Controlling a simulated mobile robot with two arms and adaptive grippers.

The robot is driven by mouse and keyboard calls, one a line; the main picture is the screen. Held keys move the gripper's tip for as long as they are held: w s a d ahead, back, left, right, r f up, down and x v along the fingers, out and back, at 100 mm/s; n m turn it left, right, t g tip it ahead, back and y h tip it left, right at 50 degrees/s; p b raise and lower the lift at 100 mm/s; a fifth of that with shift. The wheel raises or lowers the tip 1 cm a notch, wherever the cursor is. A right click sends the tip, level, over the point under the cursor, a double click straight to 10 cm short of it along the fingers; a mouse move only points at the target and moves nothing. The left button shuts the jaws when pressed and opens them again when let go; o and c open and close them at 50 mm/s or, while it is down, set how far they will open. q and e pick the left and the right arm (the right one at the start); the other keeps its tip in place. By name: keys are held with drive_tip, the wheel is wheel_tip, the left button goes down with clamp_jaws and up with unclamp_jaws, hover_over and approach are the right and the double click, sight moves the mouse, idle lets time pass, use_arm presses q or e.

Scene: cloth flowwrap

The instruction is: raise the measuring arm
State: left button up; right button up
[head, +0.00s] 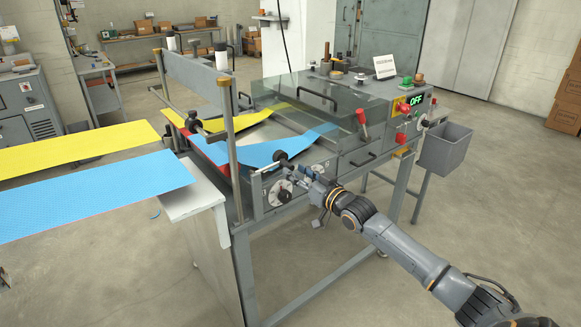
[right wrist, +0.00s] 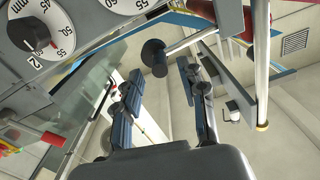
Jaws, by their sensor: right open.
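The measuring arm appears to be the thin rod with a black knob (head: 281,157) at the machine's near side, above the dial plate. In the right wrist view the black knob (right wrist: 154,56) sits just beyond the fingertips, roughly between them, and its rod runs off to the right. My right gripper (head: 309,172) is open and empty, close to the knob; its two fingers (right wrist: 158,82) are spread apart in the right wrist view. I cannot tell whether either finger touches the knob. My left gripper is not clearly in view.
Blue (head: 95,194) and yellow (head: 75,147) cloth strips run into the machine from the left. A white dial (head: 280,193) lies below the knob. A clear cover (head: 310,95), a red-handled lever (head: 362,121) and a grey bin (head: 445,148) are to the right. The floor in front is clear.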

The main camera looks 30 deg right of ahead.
sight(294, 170)
drive_tip(key=shift+w+a, duration=0.15)
drive_tip(key=shift+w, duration=1.6)
clamp_jaws()
